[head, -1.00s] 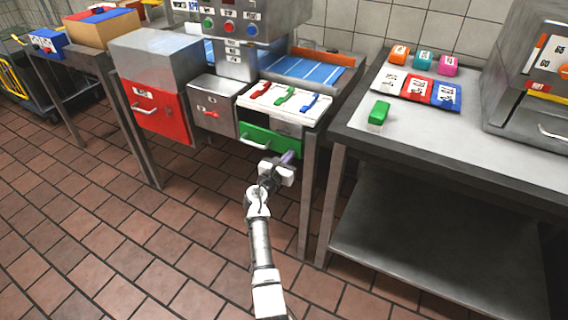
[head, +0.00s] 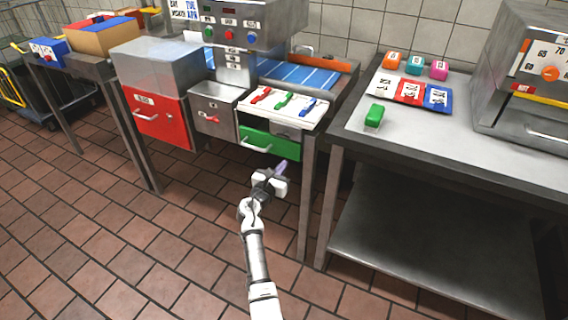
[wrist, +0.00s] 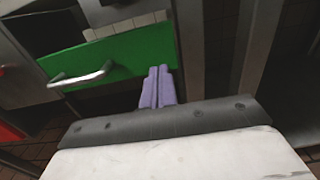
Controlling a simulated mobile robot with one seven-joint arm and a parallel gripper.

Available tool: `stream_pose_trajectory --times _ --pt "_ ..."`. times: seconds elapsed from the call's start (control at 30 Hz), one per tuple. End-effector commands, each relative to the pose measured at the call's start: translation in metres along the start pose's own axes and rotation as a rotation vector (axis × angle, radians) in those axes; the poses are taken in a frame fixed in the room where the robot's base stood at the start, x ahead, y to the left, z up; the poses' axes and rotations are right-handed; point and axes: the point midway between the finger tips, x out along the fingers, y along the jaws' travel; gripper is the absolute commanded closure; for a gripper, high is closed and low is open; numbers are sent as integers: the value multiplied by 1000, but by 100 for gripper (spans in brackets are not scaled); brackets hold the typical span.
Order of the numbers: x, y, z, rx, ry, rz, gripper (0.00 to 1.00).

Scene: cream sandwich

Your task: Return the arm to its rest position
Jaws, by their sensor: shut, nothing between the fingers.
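My gripper (head: 281,167) is at the end of my white arm, low in front of the green drawer (head: 268,144) in the head view. Its purple fingers (wrist: 158,87) are together with nothing between them in the wrist view. In that view the green drawer front (wrist: 112,58) with its silver handle lies beyond the fingertips, to the left. The fingers appear apart from the drawer and its handle.
A red drawer (head: 163,122) is left of the green one. A steel table (head: 440,146) stands at the right with a green block (head: 374,115) and several coloured items on it. The tiled floor (head: 130,245) left of my arm is clear.

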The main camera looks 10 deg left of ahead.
Motion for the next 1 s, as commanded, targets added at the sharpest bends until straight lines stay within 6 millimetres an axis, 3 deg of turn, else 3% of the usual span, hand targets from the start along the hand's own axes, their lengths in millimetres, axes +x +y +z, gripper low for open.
stream_pose_trajectory --times 0.1,0.3,0.5,0.73,0.87,1.0 --pt "-34 1 -3 0 2 6 100" --pt "-72 1 -3 -1 2 5 100" --pt "-89 1 -2 -1 2 4 100" --pt "-93 7 4 32 -1 21 100" --pt "-104 41 38 237 -13 127 100" --pt "-138 100 110 641 -2 354 100"
